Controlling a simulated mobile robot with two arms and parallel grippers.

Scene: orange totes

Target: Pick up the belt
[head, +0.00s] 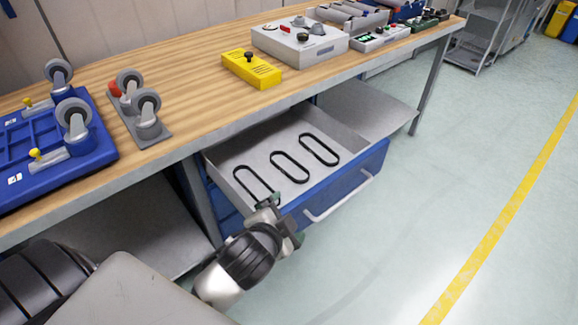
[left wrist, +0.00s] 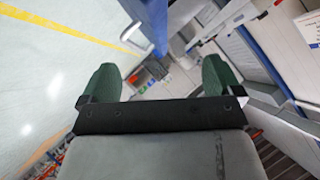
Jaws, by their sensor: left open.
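Three black looped belts lie flat side by side in an open grey drawer (head: 233,161) with a blue front under the workbench: a left belt (head: 262,180), a middle belt (head: 297,163) and a right belt (head: 326,146). My left gripper (head: 284,220) is at the drawer's near left corner, close to the near end of the left belt, which it partly covers. I cannot tell whether it touches the belt. In the left wrist view its two green fingers (left wrist: 158,78) are wide apart with nothing clearly between them. My right gripper is not in view.
The drawer's blue front (head: 345,181) carries a pale handle (head: 340,200). The wooden bench top (head: 190,88) overhangs the drawer's back. It holds a blue caster plate (head: 45,150), a grey caster plate (head: 150,133), a yellow box (head: 252,70) and grey control boxes (head: 300,45). The floor at right is clear.

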